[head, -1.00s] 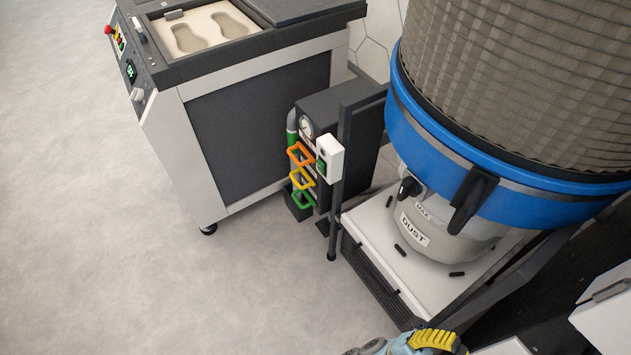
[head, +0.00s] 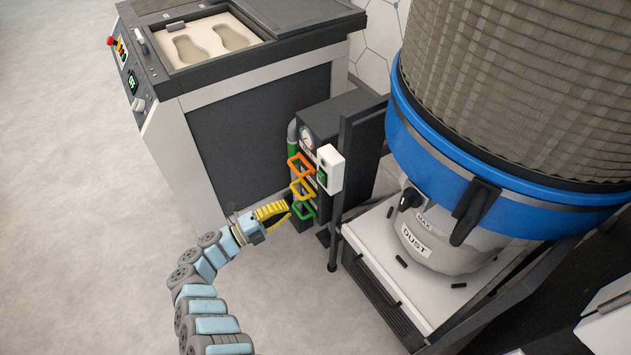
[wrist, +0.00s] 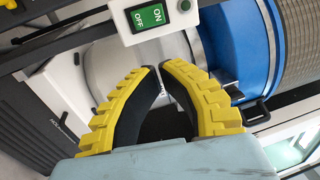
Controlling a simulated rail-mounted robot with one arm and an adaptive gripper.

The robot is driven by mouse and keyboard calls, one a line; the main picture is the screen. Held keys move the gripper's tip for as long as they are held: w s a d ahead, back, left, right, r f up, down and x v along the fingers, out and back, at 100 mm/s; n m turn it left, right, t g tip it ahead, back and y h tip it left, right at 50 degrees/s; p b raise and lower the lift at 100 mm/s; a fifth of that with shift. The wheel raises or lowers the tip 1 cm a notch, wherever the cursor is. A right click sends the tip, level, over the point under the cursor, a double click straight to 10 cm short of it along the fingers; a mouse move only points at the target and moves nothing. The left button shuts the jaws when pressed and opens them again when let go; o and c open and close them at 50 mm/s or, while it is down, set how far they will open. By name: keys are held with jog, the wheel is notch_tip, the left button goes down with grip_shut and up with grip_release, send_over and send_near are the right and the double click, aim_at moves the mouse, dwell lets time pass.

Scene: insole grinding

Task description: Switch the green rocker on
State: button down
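The green rocker (wrist: 147,17), marked ON and OFF, sits in a white switch box (wrist: 125,30) at the top of the wrist view. In the head view the white box (head: 332,167) is on a dark post, and the rocker (head: 322,178) shows on its left face. My gripper (head: 289,208) is below and left of the box, apart from it. In the wrist view its yellow-backed fingers (wrist: 160,68) lean together, with a narrow gap at the tips and nothing held. Their tips are below the rocker in that picture. I cannot tell which way the rocker is set.
Orange, yellow and green handles (head: 303,188) are stacked beside the switch box, close to my gripper. A gauge (head: 307,135) is above them. The blue-banded dust collector (head: 440,150) stands to the right, the oven-like machine (head: 255,125) behind left. The floor at left is clear.

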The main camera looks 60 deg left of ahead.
jog(key=shift+s+a+y, duration=0.5)
jog(key=shift+s+a, duration=0.4)
jog(key=shift+s, duration=0.3)
jog(key=b, duration=0.2)
send_near(321, 179)
jog(key=w, duration=0.2)
jog(key=w+r, duration=0.1)
jog(key=w, duration=0.2)
jog(key=w+r, duration=0.1)
jog(key=w, duration=0.2)
jog(key=shift+a, duration=0.3)
jog(key=shift+g+p, duration=0.3)
jog(key=shift+p, duration=0.05)
